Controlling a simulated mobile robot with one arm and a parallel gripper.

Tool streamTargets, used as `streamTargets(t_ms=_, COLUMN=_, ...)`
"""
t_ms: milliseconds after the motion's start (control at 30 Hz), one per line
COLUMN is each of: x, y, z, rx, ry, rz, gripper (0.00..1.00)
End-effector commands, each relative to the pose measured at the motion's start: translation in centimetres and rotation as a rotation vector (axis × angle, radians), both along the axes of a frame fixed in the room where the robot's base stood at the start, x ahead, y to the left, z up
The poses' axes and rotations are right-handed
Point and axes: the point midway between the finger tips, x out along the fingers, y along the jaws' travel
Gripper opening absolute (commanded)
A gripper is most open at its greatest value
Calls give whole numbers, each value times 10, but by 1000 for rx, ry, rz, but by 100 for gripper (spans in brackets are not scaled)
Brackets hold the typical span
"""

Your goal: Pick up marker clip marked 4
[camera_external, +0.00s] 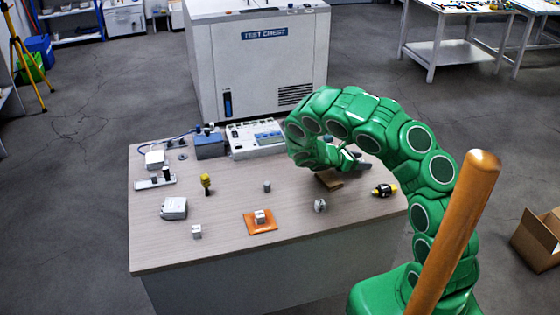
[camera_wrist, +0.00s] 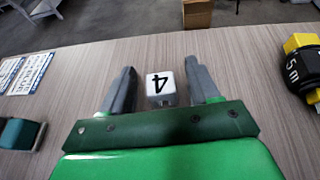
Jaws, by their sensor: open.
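The marker clip marked 4 (camera_wrist: 160,84) is a small white block with a black 4 on its face, upside down in the wrist view. It sits on the wood-grain table (camera_wrist: 258,130). My gripper (camera_wrist: 160,70) is open, with one grey finger on each side of the clip and a visible gap to each. In the external view my gripper (camera_external: 360,163) is low over the right rear of the table, and I cannot make out the clip there.
A yellow-and-black 5 m tape (camera_wrist: 302,62) lies right of the fingers; printed cards (camera_wrist: 22,74) lie left. In the external view, a brown block (camera_external: 328,180) is just in front of my gripper. An orange mat (camera_external: 260,228) and several small items stand farther left.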

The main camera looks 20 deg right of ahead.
Motion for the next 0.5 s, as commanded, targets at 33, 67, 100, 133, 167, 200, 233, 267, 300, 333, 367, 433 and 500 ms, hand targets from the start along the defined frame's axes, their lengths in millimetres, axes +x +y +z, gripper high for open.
streamTargets(t_ms=33, x=0, y=0, z=0, rx=0, ry=0, rz=0, gripper=61)
streamTargets(t_ms=67, x=0, y=0, z=0, rx=0, ry=0, rz=0, gripper=59)
streamTargets(t_ms=100, x=0, y=0, z=0, rx=0, ry=0, rz=0, gripper=53)
streamTargets(t_ms=133, x=0, y=0, z=0, rx=0, ry=0, rz=0, gripper=48)
streamTargets(t_ms=167, x=0, y=0, z=0, rx=0, ry=0, rz=0, gripper=44)
streamTargets(t_ms=200, x=0, y=0, z=0, rx=0, ry=0, rz=-1, gripper=38)
streamTargets(t_ms=233, x=0, y=0, z=0, rx=0, ry=0, rz=-1, gripper=33)
streamTargets(t_ms=267, x=0, y=0, z=0, rx=0, ry=0, rz=-1, gripper=28)
streamTargets(t_ms=300, x=0, y=0, z=0, rx=0, ry=0, rz=-1, gripper=22)
streamTargets(t_ms=333, x=0, y=0, z=0, rx=0, ry=0, rz=-1, gripper=18)
streamTargets(t_ms=367, x=0, y=0, z=0, rx=0, ry=0, rz=-1, gripper=13)
streamTargets(t_ms=433, x=0, y=0, z=0, rx=0, ry=0, rz=-1, gripper=6)
streamTargets(t_ms=500, x=0, y=0, z=0, rx=0, ry=0, rz=-1, gripper=6)
